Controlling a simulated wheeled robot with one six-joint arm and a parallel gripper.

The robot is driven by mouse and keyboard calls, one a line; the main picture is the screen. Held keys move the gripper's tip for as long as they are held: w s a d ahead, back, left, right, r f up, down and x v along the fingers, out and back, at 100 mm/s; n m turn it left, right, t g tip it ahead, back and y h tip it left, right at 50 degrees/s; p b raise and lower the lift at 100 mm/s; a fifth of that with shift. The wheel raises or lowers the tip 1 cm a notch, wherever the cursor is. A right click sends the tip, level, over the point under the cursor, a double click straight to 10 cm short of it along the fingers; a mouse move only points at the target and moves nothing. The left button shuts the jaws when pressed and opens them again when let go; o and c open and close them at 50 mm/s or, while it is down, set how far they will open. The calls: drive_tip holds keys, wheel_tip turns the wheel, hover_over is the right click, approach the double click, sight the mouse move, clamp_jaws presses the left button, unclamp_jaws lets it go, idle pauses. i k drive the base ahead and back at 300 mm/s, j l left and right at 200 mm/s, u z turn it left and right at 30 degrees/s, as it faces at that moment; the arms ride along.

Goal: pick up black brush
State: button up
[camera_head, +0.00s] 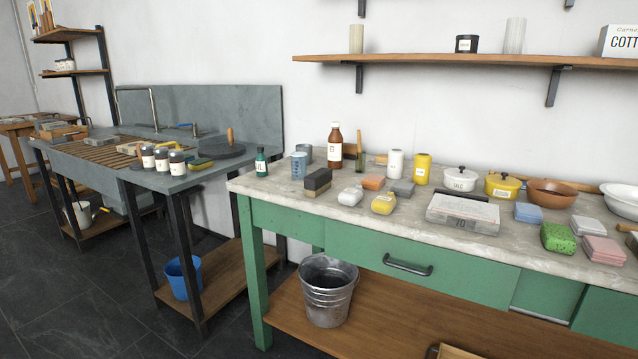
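A blocky brush (318,179) with a black upper part and a light brown lower part sits near the left end of the green workbench's pale stone top (276,186). It is the one thing here that looks like a black brush. It stands apart from the metal cups behind it and the pale sponge to its right. My gripper is not in view.
Close around the brush are a blue-grey cup (299,166), a brown bottle (335,146), a small green bottle (261,162), a white sponge (350,195) and a yellow sponge (383,204). A shelf (450,61) runs above. A metal bucket (327,290) stands below.

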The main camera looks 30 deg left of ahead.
sight(316, 182)
drive_tip(key=i+j, duration=0.6)
drive_tip(key=j, duration=0.15)
drive_tip(key=i+j+u, duration=0.1)
drive_tip(key=u, duration=0.3)
drive_tip(key=i+j+u, duration=0.1)
drive_tip(key=u, duration=0.25)
drive_tip(key=i+u, duration=0.15)
drive_tip(key=u, duration=0.25)
